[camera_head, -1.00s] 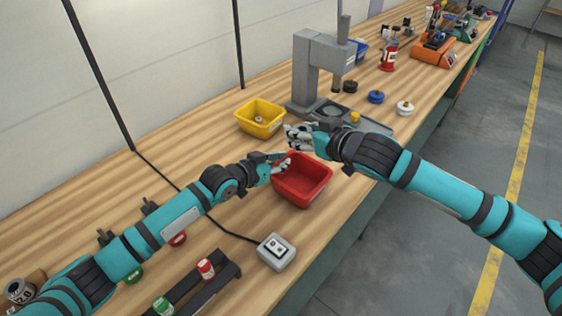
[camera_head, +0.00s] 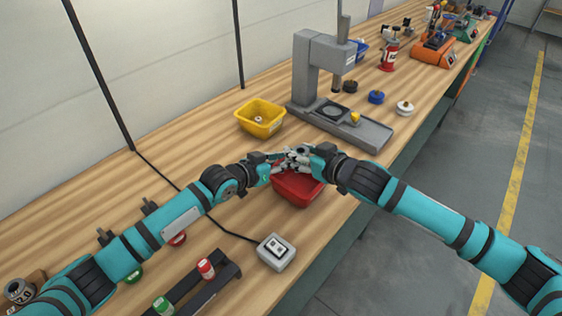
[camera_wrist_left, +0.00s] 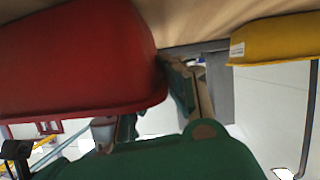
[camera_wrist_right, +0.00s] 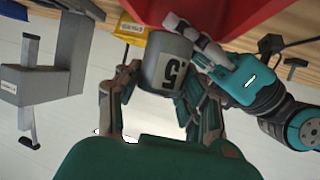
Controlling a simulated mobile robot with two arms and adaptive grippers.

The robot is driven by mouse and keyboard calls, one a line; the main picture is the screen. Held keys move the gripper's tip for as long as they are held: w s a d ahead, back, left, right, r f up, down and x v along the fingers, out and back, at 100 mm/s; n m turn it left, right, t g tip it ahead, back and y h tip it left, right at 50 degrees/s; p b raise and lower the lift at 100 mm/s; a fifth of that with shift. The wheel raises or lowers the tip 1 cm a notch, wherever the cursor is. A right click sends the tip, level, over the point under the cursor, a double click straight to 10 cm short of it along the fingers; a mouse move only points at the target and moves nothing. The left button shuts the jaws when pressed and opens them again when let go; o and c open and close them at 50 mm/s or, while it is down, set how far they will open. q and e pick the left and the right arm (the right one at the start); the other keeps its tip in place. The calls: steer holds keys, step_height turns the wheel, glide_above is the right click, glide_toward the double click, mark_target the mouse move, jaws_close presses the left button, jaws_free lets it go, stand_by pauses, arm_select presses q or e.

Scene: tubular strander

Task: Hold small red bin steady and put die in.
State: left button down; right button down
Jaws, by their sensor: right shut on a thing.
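The small red bin (camera_head: 298,190) stands on the wooden bench; it also fills the upper left of the left wrist view (camera_wrist_left: 75,60). My left gripper (camera_head: 277,162) is at the bin's far left rim; whether its fingers clasp the rim is unclear. My right gripper (camera_head: 296,160) is over the bin's far side, close to the left one. It is shut on the die, a grey cylinder (camera_wrist_right: 167,62) marked ".5", seen between its fingers in the right wrist view. In the head view the grippers cover much of the bin's opening, and its inside is mostly hidden.
A yellow bin (camera_head: 260,120) with a small part inside stands behind. A grey press (camera_head: 310,70) is at the back right. A grey switch box (camera_head: 277,252) with a cable and a black rack (camera_head: 215,280) are in front. The bench edge runs along the right.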

steer(key=shift+f, duration=2.5)
steer(key=c, duration=0.8)
jaws_free()
steer(key=shift+c, duration=0.2)
steer(key=shift+o, duration=0.7)
steer(key=shift+f, duration=0.2)
steer(key=v, duration=1.2)
steer(key=shift+r, duration=0.1)
arm_select(q)
steer(key=c, duration=1.4)
jaws_free()
